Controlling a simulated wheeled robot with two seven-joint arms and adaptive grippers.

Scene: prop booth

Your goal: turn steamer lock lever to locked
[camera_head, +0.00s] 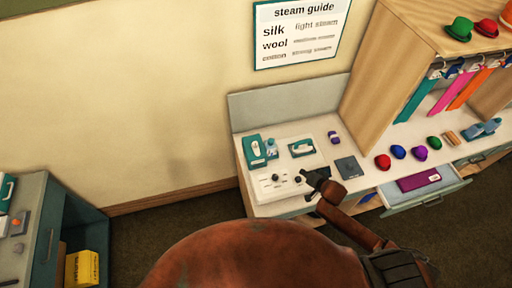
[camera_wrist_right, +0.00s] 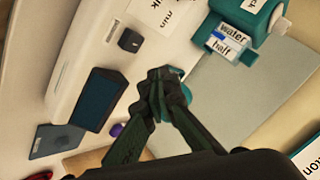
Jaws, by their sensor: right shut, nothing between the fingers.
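The white control panel (camera_head: 268,191) lies at the front left of the counter, with small dark knobs on it. It shows in the right wrist view (camera_wrist_right: 92,45) with a black knob (camera_wrist_right: 130,40) and printed labels, one reading "min". I cannot tell which part is the lock lever or how it is set. My right gripper (camera_head: 313,178) is over the panel's right end. In the wrist view its fingertips (camera_wrist_right: 166,84) are together and empty, with a teal thing (camera_wrist_right: 186,88) partly hidden behind them. I cannot tell whether they touch anything. My left gripper is out of view.
A teal unit (camera_wrist_right: 240,22) carries a "water half" label. A dark slab (camera_wrist_right: 100,98) lies near the panel. A teal tray (camera_head: 302,148) and a grey plate (camera_head: 347,168) are on the counter. Colored hats (camera_head: 383,161) and an open drawer (camera_head: 420,195) are at the right.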

